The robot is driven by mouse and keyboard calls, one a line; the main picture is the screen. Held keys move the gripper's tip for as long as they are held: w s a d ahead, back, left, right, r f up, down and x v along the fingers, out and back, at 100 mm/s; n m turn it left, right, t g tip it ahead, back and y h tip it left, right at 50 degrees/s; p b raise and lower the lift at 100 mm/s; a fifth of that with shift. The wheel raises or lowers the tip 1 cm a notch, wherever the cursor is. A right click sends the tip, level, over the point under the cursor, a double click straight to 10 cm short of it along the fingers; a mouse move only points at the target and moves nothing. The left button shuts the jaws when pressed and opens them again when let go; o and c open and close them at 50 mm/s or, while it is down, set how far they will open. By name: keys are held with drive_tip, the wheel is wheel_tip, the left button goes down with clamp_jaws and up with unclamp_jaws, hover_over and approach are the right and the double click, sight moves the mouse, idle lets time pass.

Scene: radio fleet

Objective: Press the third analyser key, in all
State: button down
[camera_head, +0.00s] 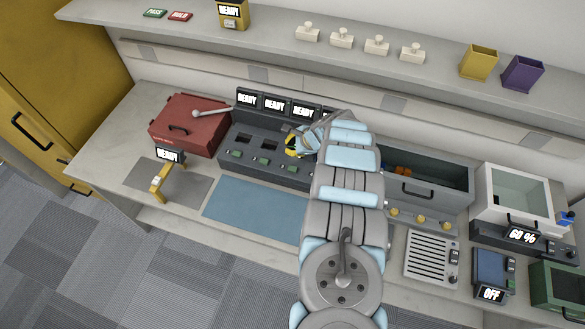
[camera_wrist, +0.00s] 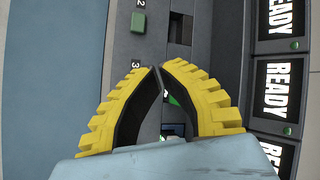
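The analyser bank (camera_head: 240,170) is a dark grey unit at the back of the bench, with a row of green keys and lit READY screens (camera_head: 275,105) behind them. In the wrist view, the key marked 2 (camera_wrist: 138,21) is green and in plain sight. A label 3 (camera_wrist: 136,64) shows beside my left finger; the key by it seems hidden under that finger. In the head view my gripper (camera_head: 292,146) is partly behind my arm.
A red case (camera_head: 188,125) with a grey lever stands left of the bank. A yellow stand (camera_head: 159,182) and blue mat (camera_head: 250,212) lie in front. A shelf (camera_head: 200,40) runs above.

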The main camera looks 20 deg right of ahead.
sight(291, 166)
drive_tip(key=shift+f+b, duration=3.25)
drive_tip(key=shift+f, duration=1.1)
drive_tip(key=shift+f, duration=0.15)
drive_tip(key=shift+f+b, duration=0.25)
drive_tip(key=shift+b, duration=0.15)
drive_tip(key=shift+f+b, duration=0.45)
drive_tip(key=shift+f, duration=0.05)
drive_tip(key=shift+r, duration=0.1)
drive_tip(key=shift+r+p, duration=0.75)
drive_tip(key=shift+r, duration=0.1)
drive_tip(key=shift+r+p, duration=1.8)
drive_tip(key=shift+r, duration=0.75)
